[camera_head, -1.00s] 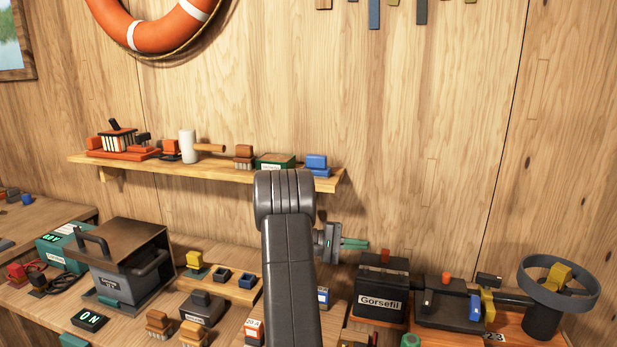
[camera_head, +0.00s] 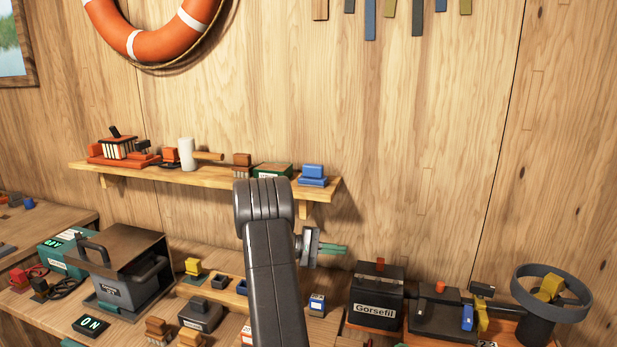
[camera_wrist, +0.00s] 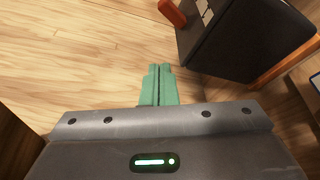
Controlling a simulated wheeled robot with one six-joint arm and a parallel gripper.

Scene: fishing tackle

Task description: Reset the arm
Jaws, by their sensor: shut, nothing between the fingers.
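My gripper (camera_head: 334,248) has green fingers and points to the right, in front of the wooden wall and just below the right end of the shelf. In the wrist view its two green fingers (camera_wrist: 158,86) lie side by side, shut with nothing between them. My dark grey arm rises from the bottom middle of the head view and hides part of the workbench. The black box labelled "Gorsefil" (camera_head: 376,309) stands below and to the right of the gripper, apart from it. A dark box (camera_wrist: 245,38) also shows at upper right in the wrist view.
The wall shelf (camera_head: 215,180) holds several small items, including a blue block (camera_head: 312,174) at its right end. A grey case (camera_head: 122,283) and an ON sign (camera_head: 90,325) are on the bench at left. A ring-topped device (camera_head: 550,295) stands at right. Wall space right of the gripper is clear.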

